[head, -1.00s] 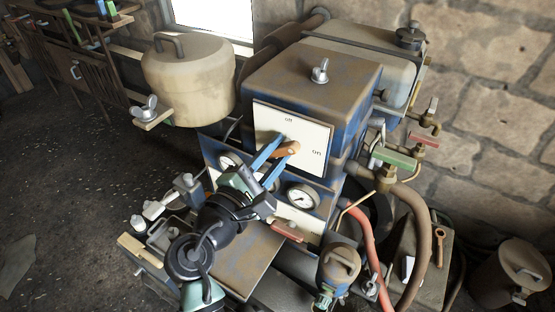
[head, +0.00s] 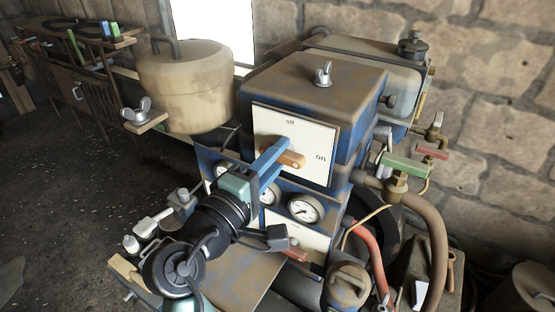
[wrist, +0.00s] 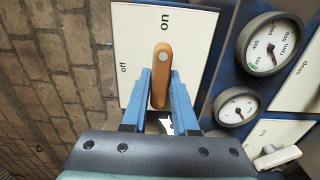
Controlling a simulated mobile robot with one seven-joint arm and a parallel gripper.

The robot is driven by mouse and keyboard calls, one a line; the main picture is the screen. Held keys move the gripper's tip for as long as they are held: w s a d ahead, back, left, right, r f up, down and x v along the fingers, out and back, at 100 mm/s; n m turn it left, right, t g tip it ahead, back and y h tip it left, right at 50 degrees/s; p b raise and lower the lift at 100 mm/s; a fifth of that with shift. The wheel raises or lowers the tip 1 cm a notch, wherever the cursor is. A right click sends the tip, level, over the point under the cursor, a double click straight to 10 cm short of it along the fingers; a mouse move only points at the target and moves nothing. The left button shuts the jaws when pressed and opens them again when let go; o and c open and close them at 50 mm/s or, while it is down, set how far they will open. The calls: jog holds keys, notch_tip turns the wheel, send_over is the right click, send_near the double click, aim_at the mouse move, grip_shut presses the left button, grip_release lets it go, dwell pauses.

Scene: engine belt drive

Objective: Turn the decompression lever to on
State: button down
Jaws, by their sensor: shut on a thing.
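The decompression lever (head: 290,158) is orange-brown and sits on a white plate (head: 318,137) on the blue engine housing. The plate reads "off" at the top and "on" at the right. The lever lies nearly level in the head view, its rounded end with a grey dot towards "on". In the wrist view the lever (wrist: 161,72) lines up with the "on" mark above it. My gripper (head: 275,155) is shut on the lever; its blue fingers (wrist: 160,92) lie along both sides. The fingers hide part of the lever in the head view.
Round gauges (head: 305,208) sit just below the plate. A wing nut (head: 323,74) stands on top of the housing. Red and green valve handles (head: 405,167) and hoses (head: 430,225) crowd the right side. A beige tank (head: 185,85) stands at the left.

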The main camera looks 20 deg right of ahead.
dwell(0.4)
jog(key=c, duration=0.7)
grip_release()
jog(key=shift+b+v, duration=1.45)
jog(key=shift+v, duration=5.1)
jog(key=shift+d, duration=0.1)
